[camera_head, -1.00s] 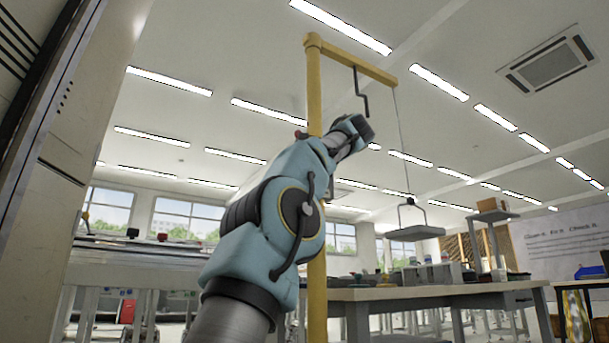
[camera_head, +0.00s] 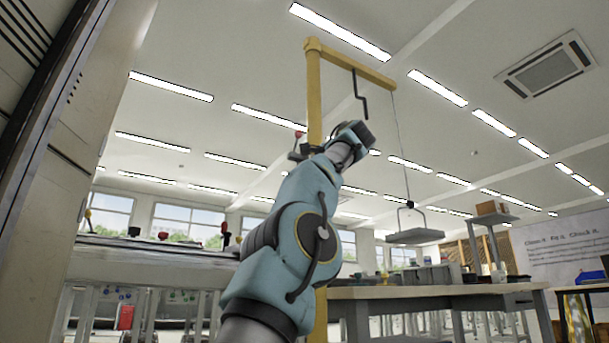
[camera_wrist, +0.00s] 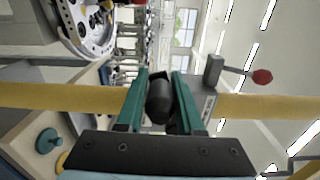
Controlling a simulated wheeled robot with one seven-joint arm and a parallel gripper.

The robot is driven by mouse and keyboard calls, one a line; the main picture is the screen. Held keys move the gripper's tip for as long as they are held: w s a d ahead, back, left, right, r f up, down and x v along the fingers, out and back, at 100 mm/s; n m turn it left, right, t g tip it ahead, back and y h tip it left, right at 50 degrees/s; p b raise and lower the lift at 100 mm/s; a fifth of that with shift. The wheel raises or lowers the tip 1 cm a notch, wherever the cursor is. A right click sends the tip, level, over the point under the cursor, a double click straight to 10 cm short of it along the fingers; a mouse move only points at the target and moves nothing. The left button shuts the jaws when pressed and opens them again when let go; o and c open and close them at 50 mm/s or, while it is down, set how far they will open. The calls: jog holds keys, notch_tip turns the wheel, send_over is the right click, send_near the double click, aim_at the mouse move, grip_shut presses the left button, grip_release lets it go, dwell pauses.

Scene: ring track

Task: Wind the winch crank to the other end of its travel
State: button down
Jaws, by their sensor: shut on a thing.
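My gripper (camera_wrist: 160,82) is shut on a black cylindrical grip (camera_wrist: 159,103), which looks like the winch crank's handle; the rest of the crank is mostly hidden. The winch sits on a yellow post (camera_head: 314,85), seen lying sideways in the wrist view (camera_wrist: 60,97). A grey block (camera_wrist: 213,70) with a red-knobbed lever (camera_wrist: 262,77) is beside the gripper; the red knob also shows in the head view (camera_head: 299,134). A cable runs from the post's top arm (camera_head: 360,65) to a hanging grey platform (camera_head: 415,237). My forearm hides the post's middle.
A workbench (camera_head: 430,292) with items on it stands right of the post. A tall cabinet-like panel (camera_head: 75,130) is close on the left. A black bent rod (camera_head: 360,95) hangs from the top arm. A stand (camera_head: 492,225) is farther back.

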jog(key=c, duration=0.8)
grip_release()
jog(key=shift+w+d+f, duration=0.15)
jog(key=shift+d+f, duration=0.1)
jog(key=shift+o, duration=0.9)
jog(key=shift+a+r, duration=0.1)
jog(key=b+v, duration=0.2)
jog(key=v, duration=0.9)
